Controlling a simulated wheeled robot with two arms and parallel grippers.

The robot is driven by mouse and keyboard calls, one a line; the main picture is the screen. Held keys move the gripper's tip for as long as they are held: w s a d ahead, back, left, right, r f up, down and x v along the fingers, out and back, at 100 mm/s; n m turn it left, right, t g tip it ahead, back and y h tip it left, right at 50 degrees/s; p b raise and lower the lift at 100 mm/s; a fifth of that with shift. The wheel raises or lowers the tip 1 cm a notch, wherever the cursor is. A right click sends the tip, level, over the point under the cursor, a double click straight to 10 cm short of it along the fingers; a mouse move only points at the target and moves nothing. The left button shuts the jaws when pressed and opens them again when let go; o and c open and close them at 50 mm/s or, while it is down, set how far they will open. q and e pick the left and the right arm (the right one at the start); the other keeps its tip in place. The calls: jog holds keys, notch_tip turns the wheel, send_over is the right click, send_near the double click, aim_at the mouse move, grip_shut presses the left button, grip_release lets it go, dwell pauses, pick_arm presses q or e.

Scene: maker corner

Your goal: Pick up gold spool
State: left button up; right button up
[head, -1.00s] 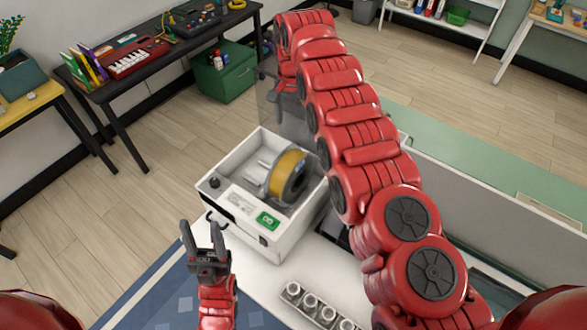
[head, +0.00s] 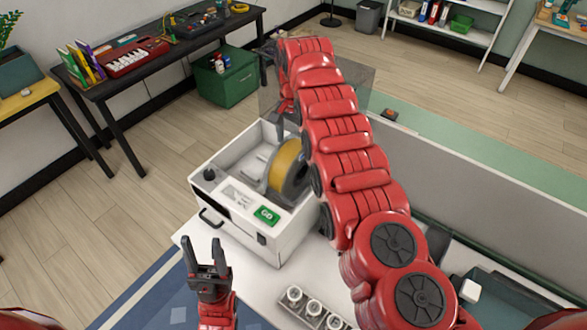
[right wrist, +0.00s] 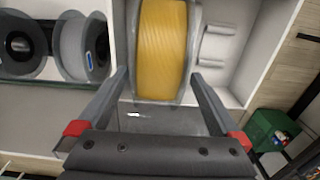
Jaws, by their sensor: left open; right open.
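The gold spool (head: 286,165) stands upright on its rim inside the open white box (head: 233,225), which has a green "GO" label on its front. In the right wrist view the gold spool (right wrist: 162,50) fills the top middle. My right gripper (right wrist: 158,85) is open, its two fingers spread to either side of the spool's near end; I cannot tell whether they touch it. In the head view my right arm reaches over the box and hides part of the spool's right side. My left gripper (head: 207,252) is open and empty, in front of the box.
A clear lid stands raised behind the box. A strip of small round jars (head: 312,305) lies on the white table near the front.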

jog(key=shift+s+a+f, duration=0.15)
jog(key=shift+s, duration=0.05)
notch_tip(320, 180, down, 4)
jog(key=p, duration=0.2)
jog(key=shift+s+r+p, duration=0.1)
jog(key=shift+r+p, duration=0.1)
jog(key=shift+p, duration=0.1)
jog(key=shift+f, duration=0.25)
jog(key=shift+c, duration=1)
jog(key=shift+r, duration=0.1)
grip_shut()
